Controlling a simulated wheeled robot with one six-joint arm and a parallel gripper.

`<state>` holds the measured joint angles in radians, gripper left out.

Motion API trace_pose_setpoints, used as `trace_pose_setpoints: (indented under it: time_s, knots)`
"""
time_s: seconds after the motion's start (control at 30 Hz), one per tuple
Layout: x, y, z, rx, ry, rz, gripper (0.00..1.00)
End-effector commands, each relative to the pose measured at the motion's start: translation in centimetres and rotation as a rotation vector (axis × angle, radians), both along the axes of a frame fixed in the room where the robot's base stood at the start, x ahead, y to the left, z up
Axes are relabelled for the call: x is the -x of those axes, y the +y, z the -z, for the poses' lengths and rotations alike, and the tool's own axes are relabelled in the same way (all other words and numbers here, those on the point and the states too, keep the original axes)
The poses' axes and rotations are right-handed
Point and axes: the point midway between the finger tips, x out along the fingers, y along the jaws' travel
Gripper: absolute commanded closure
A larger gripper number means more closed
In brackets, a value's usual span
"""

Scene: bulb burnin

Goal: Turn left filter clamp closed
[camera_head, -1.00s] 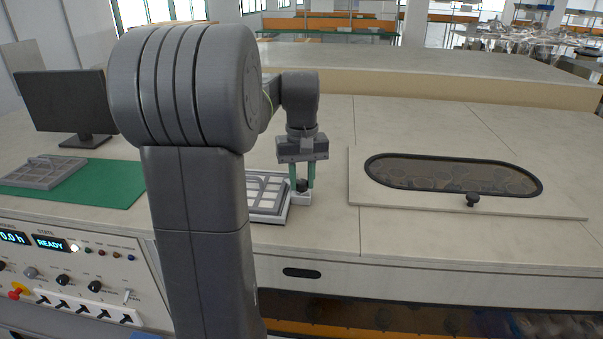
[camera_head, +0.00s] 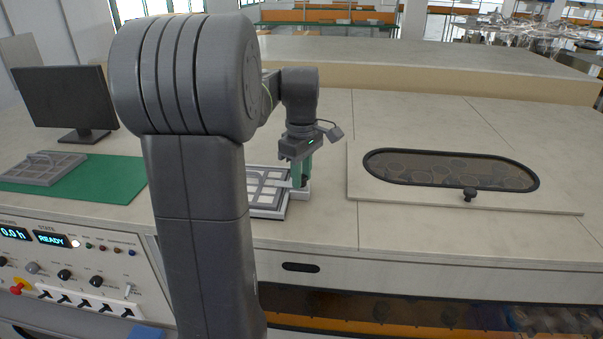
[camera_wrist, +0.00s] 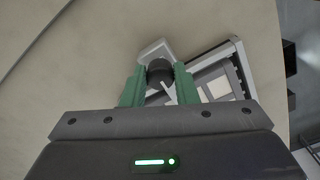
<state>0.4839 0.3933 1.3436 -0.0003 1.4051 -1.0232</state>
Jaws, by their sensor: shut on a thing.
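My gripper (camera_head: 301,173) points down at the right end of the filter frame (camera_head: 270,211). In the wrist view my gripper (camera_wrist: 160,85) has its two green fingers shut on a dark round clamp knob (camera_wrist: 159,71). The knob sits on a pale block (camera_wrist: 154,49) beside the frame's corner. The frame also shows in the wrist view (camera_wrist: 238,70), with light panes inside a grey border. In the head view the fingers hide the knob, and my arm hides the frame's left part.
A long oval window (camera_head: 450,170) with a dark knob (camera_head: 469,194) lies to the right. A second filter frame (camera_head: 42,168) rests on a green mat (camera_head: 118,180) at left, near a monitor (camera_head: 66,97). A control panel (camera_head: 70,265) is at front left. The counter behind is clear.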

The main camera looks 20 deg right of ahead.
Motion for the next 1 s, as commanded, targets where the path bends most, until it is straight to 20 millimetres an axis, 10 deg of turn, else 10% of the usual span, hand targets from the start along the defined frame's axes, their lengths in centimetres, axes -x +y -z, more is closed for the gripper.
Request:
trace_pose_setpoints:
  time_s: [0.63, 0.67, 0.77, 1.0]
  knots:
    - [-0.09, -0.03, -0.12, 0.002, -0.003, -0.05, 0.96]
    - [-0.09, -0.03, -0.12, 0.002, -0.003, -0.05, 0.7]
    - [-0.07, -0.03, -0.1, 0.001, -0.003, -0.05, 0.52]
    - [-0.04, -0.01, -0.05, 0.0, -0.001, -0.049, 0.52]
